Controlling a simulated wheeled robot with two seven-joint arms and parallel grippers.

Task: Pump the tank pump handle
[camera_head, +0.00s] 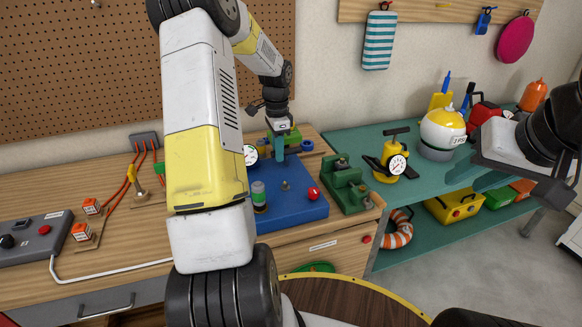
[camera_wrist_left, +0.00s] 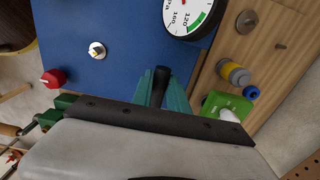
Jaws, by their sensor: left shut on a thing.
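My left gripper (camera_head: 278,148) is over the far side of the blue panel (camera_head: 300,208). In the left wrist view its teal fingers (camera_wrist_left: 165,92) are shut on a dark upright cylindrical grip, the pump handle (camera_wrist_left: 161,80). Most of the handle's lower part is hidden by the fingers and the hand. A round pressure gauge (camera_wrist_left: 193,12) with a green zone is beside the handle; it also shows in the head view (camera_head: 250,155), partly behind my arm. My right gripper (camera_head: 490,181) is at the right, above the teal bench, and its opening is unclear.
A red knob (camera_head: 313,193) and a metal fitting (camera_head: 285,186) are on the blue panel. A green machine (camera_head: 345,185) stands right of it. A yellow gauge device (camera_head: 390,160) and a white-yellow helmet (camera_head: 442,132) are on the teal bench. A control box (camera_head: 35,238) is at left.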

